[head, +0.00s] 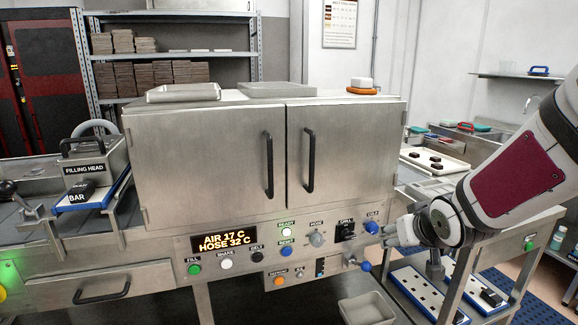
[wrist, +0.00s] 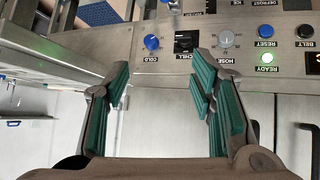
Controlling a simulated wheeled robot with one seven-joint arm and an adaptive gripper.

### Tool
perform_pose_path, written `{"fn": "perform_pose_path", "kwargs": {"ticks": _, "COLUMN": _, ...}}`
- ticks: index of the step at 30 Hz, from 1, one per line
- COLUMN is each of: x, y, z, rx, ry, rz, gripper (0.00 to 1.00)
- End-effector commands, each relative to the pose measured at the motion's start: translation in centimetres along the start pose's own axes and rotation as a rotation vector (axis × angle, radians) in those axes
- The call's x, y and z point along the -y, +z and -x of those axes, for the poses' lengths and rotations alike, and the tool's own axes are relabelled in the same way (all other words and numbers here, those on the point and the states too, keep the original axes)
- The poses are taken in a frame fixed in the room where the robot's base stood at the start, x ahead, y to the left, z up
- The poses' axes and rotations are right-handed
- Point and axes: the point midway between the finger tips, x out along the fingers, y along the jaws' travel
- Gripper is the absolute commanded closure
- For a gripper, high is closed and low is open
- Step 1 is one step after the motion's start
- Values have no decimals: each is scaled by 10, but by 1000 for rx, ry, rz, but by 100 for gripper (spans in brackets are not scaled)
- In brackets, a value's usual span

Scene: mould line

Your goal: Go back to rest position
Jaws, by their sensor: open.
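My gripper (head: 392,235) is in front of the right end of the control panel of a steel cabinet, close to the blue COLD knob (head: 371,227). In the wrist view my gripper (wrist: 160,80) is open, with green-padded fingers spread wide and nothing between them. Beyond the fingertips are the COLD knob (wrist: 152,43), the black CHILL switch (wrist: 186,42) and the grey HOSE knob (wrist: 226,39). The fingers look apart from the knobs, though the exact gap is hard to tell. My arm comes in from the right of the head view.
The steel cabinet (head: 203,165) has two shut doors with black handles. The display (head: 224,241) reads AIR 17 C, HOSE 32 C.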

Motion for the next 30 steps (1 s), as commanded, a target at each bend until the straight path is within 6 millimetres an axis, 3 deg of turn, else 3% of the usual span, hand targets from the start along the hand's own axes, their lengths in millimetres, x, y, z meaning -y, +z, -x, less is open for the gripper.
{"fn": "perform_pose_path", "kwargs": {"ticks": 1, "x": 0, "y": -1, "z": 25, "rx": 22, "ry": 20, "rz": 5, "gripper": 50}}
{"fn": "perform_pose_path", "kwargs": {"ticks": 8, "x": 4, "y": 31, "z": 121, "rx": 182, "ry": 67, "rz": -16, "gripper": 50}}
{"fn": "perform_pose_path", "kwargs": {"ticks": 15, "x": 24, "y": 85, "z": 219, "rx": 346, "ry": 28, "rz": -49, "gripper": 50}}
{"fn": "perform_pose_path", "kwargs": {"ticks": 18, "x": 33, "y": 107, "z": 250, "rx": 403, "ry": -5, "rz": -56, "gripper": 50}}
{"fn": "perform_pose_path", "kwargs": {"ticks": 24, "x": 44, "y": 134, "z": 284, "rx": 471, "ry": -53, "rz": -60, "gripper": 50}}
{"fn": "perform_pose_path", "kwargs": {"ticks": 30, "x": 46, "y": 139, "z": 288, "rx": 485, "ry": -61, "rz": -60, "gripper": 50}}
